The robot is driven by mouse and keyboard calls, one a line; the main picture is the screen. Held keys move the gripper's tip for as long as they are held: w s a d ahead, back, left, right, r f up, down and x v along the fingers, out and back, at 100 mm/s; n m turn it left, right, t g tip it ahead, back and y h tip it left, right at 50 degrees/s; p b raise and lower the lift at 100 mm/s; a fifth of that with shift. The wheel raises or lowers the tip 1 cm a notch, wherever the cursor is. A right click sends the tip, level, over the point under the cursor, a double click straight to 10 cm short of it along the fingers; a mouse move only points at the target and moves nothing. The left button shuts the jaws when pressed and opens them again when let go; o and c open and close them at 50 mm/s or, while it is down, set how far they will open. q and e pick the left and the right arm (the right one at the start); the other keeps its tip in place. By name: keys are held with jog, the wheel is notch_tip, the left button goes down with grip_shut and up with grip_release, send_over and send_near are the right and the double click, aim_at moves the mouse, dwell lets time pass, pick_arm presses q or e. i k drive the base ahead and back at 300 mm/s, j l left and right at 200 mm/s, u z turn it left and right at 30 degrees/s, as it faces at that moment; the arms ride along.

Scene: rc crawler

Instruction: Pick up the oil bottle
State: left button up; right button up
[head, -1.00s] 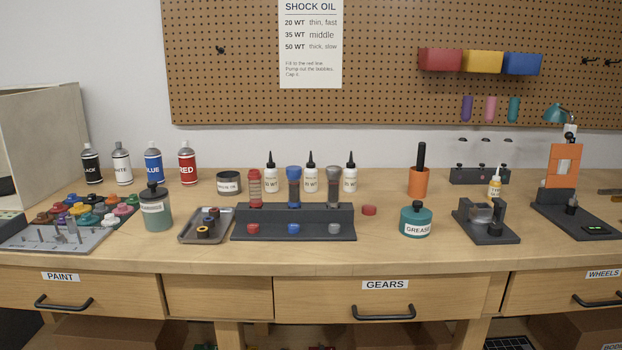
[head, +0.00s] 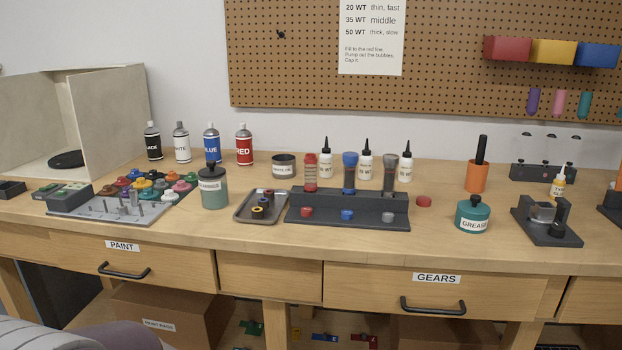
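Several white oil bottles with black pointed caps stand upright behind the dark shock stand (head: 350,212) on the bench. The left oil bottle (head: 326,158) is behind the red shock, the middle oil bottle (head: 365,168) is between the blue and grey shocks, and the right oil bottle (head: 405,167) is right of the grey shock. Their lower parts are partly hidden, and their labels are too small to read surely. Neither gripper shows. A grey rounded shape at the lower left appears to be part of my arm.
A red cap (head: 424,201) and a green grease tub (head: 473,214) are right of the stand. A tray (head: 248,215) with small rings and a green jar (head: 214,190) are left of it. Spray cans stand behind. The bench's front strip (head: 370,243) is clear.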

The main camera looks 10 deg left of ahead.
aim_at(365, 162)
jog(key=i+j, duration=0.2)
jog(key=j, duration=0.15)
jog(key=i+j, duration=0.45)
jog(key=j, duration=0.2)
jog(key=z, duration=0.05)
